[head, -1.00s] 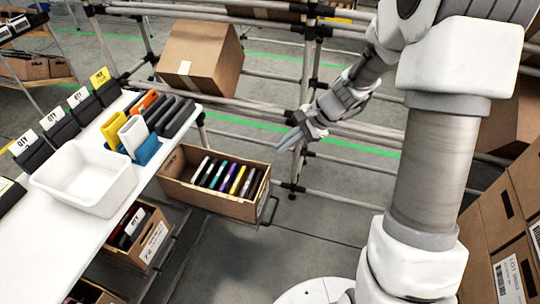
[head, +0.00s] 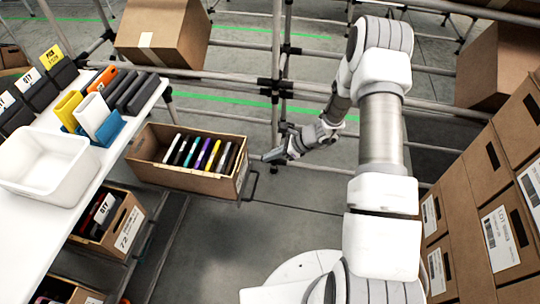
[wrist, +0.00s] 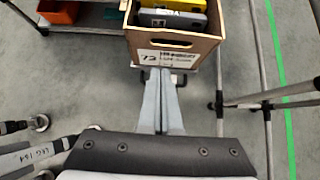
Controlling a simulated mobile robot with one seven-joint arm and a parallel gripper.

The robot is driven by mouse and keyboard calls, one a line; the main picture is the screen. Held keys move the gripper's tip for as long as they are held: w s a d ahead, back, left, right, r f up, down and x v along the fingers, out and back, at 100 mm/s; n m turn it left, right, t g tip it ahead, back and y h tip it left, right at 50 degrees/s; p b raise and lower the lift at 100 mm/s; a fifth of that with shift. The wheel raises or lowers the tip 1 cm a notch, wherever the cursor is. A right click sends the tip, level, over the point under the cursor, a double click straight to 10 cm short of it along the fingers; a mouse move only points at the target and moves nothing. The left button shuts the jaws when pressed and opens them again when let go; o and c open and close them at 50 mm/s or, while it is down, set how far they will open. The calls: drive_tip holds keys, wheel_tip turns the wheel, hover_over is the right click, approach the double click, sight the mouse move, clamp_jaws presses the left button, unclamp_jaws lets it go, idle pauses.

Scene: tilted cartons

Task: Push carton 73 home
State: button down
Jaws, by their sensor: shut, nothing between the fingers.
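Carton 73 (head: 185,179) is an open brown box holding several upright slim items in black, purple, yellow and other colours. It sticks out on a rail to the right of the white table in the head view. In the wrist view its end face (wrist: 206,52) carries a white label reading 73. My gripper (head: 268,158) is shut and empty, just right of that end face. In the wrist view its fingertips (wrist: 160,73) point at the label's lower edge. I cannot tell whether they touch the carton.
A white table (head: 128,101) with a white bin (head: 45,187) and several upright items is at the left. Another carton (head: 128,232) sits on a lower level. Stacked cartons (head: 462,207) line the right side. Pipe racking (head: 277,65) crosses behind. Grey floor between is clear.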

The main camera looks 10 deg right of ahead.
sight(238, 163)
drive_tip(key=shift+w+a+f+b, duration=0.45)
drive_tip(key=shift+a+f, duration=0.3)
drive_tip(key=shift+a, duration=0.6)
drive_tip(key=shift+w+a+f+b, duration=0.3)
drive_tip(key=shift+w+a+f, duration=0.4)
drive_tip(key=shift+a, duration=0.65)
drive_tip(key=shift+w+a+f+b, duration=0.35)
drive_tip(key=shift+a+f, duration=0.5)
drive_tip(key=shift+a, duration=0.5)
drive_tip(key=shift+a, duration=0.15)
